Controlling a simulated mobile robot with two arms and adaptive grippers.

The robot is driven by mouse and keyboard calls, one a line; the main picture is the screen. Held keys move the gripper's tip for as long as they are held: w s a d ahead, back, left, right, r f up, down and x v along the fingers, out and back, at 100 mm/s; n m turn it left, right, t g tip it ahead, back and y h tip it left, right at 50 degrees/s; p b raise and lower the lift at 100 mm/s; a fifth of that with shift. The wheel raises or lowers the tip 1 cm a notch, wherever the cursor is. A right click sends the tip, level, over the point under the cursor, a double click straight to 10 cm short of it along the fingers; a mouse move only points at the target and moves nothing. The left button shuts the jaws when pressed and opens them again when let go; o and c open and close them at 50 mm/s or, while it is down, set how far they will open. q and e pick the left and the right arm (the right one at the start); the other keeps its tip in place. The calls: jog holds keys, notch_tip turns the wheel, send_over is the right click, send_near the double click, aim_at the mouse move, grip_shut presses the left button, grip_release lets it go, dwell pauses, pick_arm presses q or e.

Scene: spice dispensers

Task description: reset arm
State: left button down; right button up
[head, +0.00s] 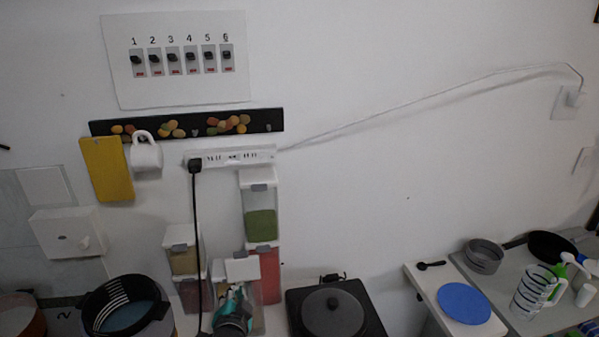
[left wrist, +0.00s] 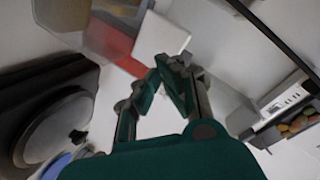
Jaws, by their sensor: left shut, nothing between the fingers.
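My left gripper (head: 236,292), teal and grey, is low in the head view, in front of the spice dispensers. In the left wrist view its fingers (left wrist: 160,72) come together at the tips with nothing between them. The dispensers are clear boxes with white lids: one with green contents (head: 260,224) stands above one with red contents (head: 268,272), and a brownish one (head: 183,260) stands to the left. The red contents also show in the left wrist view (left wrist: 112,42). My gripper partly hides the lower front dispensers. Whether it touches one I cannot tell. My right gripper is not in view.
A black cord (head: 195,230) hangs from the power strip (head: 232,157) close to my gripper. A black hot plate (head: 360,300) with a grey lid (head: 332,313) is to the right, and a dark round pot (head: 128,303) is to the left. The wall above the hot plate is clear.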

pick_arm(q)
jog(key=s+a+f+n+g, duration=0.1)
jog(key=s+f+n+g, duration=0.15)
jog(key=s, duration=0.45)
jog(key=s+a+f+n+g, duration=0.1)
jog(key=s+a+f+g, duration=0.1)
jog(key=s+f, duration=0.35)
jog(key=s+d+n+g+h, duration=0.25)
jog(key=s+g, duration=0.35)
jog(key=s, duration=1.5)
notch_tip(320, 180, down, 35)
jog(key=s+m+g+b, duration=0.1)
jog(key=s+b, duration=0.1)
jog(key=b, duration=0.6)
jog(key=s+a+f+g+b, duration=0.1)
jog(key=s+a+f+b, duration=0.2)
jog(key=s+f, duration=1.3)
notch_tip(320, 180, down, 4)
jog(key=shift+s+r+b, duration=0.1)
jog(key=shift+s+b, duration=0.05)
jog(key=shift+b, duration=0.65)
jog(key=shift+a+g, duration=0.1)
jog(key=shift+g, duration=0.15)
